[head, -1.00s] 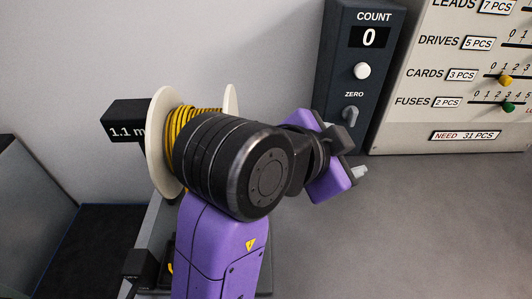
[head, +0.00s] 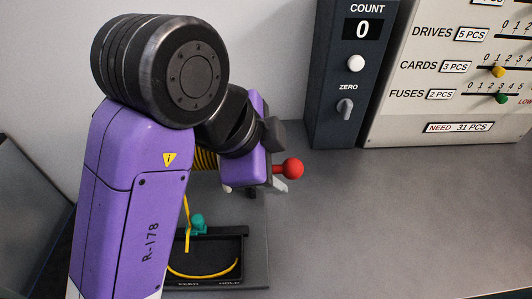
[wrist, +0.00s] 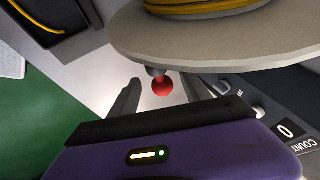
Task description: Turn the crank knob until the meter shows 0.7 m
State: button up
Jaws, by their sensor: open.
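The red crank knob (head: 289,169) shows at the right of my gripper in the head view. It also shows in the wrist view (wrist: 163,87), between the two finger lines and below the pale spool flange (wrist: 220,45). My gripper (head: 279,184) is open and close to the knob; I cannot tell whether a finger touches it. In the wrist view the fingers (wrist: 160,84) stand apart on either side of the knob. Yellow cable (head: 206,158) on the spool shows only in part behind my arm. The meter display is hidden behind my arm.
A black tray (head: 258,262) with a yellow strand (head: 205,275) and a teal clamp (head: 197,222) lies below the spool. A dark counter box (head: 347,110) reading 0 and a pale slider panel (head: 455,142) stand at the back right. The grey bench at right is clear.

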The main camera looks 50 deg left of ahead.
aim_at(277, 167)
jog(key=shift+w+f, duration=0.4)
jog(key=shift+f, duration=0.2)
grip_shut()
jog(key=shift+w+a+f+b, duration=0.25)
jog(key=shift+f+b, duration=0.1)
jog(key=shift+f, duration=0.2)
jog(key=shift+w+a+f+b, duration=0.25)
jog(key=shift+f+b, duration=0.1)
jog(key=shift+f, duration=0.2)
